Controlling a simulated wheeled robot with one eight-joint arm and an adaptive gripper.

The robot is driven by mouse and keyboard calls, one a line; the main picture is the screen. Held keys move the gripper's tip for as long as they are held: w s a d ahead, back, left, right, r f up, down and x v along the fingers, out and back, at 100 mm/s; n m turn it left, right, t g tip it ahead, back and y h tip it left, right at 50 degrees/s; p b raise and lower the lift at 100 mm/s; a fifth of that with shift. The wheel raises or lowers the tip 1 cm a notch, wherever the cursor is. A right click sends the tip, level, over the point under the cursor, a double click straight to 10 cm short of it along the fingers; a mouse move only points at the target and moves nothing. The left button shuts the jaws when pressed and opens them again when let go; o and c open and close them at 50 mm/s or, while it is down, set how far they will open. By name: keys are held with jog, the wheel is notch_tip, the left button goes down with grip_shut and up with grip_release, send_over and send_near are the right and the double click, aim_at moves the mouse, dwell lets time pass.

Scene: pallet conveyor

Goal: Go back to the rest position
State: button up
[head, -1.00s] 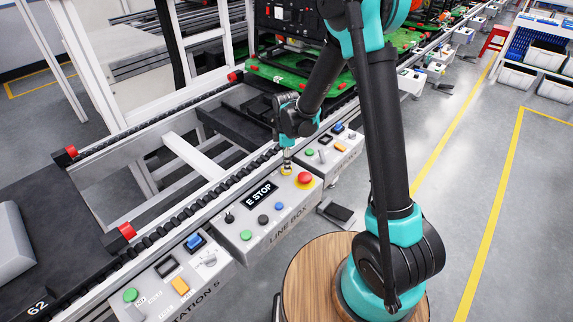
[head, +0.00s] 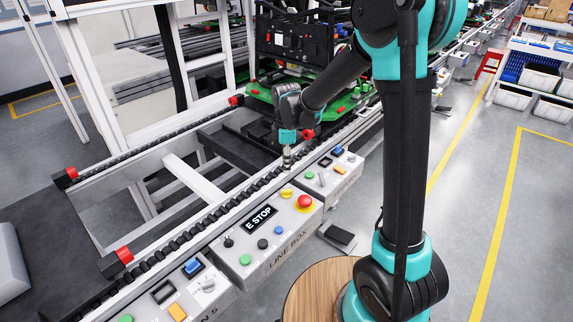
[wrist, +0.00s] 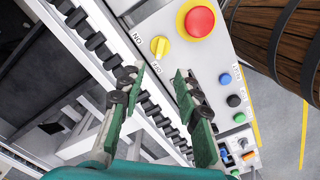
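My gripper (head: 287,164) hangs above the far edge of the grey LINE BOX panel (head: 262,268), clear of it. In the wrist view its two green-padded fingers (wrist: 160,74) stand apart with nothing between them. Just beyond the fingertips is a yellow selector knob (wrist: 159,47), which also shows in the head view (head: 286,193). Next to it is the red E-stop button (wrist: 199,21) on a yellow ring. It also shows in the head view (head: 305,202).
The roller conveyor rail (head: 190,232) runs behind the panels. A green pallet with black equipment (head: 300,40) stands beyond my gripper. A Station 5 panel (head: 210,296) is at front left, another button panel (head: 335,187) at right. Open grey floor (head: 470,130) lies to the right.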

jog(key=s+d+m+t, duration=0.2)
jog(key=s+d+m, duration=0.7)
jog(key=d, duration=0.3)
jog(key=s+d+f+m+t, duration=0.1)
jog(key=s+d+m+t, duration=0.1)
jog(key=s+d+m, duration=0.8)
jog(key=shift+d+m, duration=0.3)
jog(key=shift+d, duration=0.55)
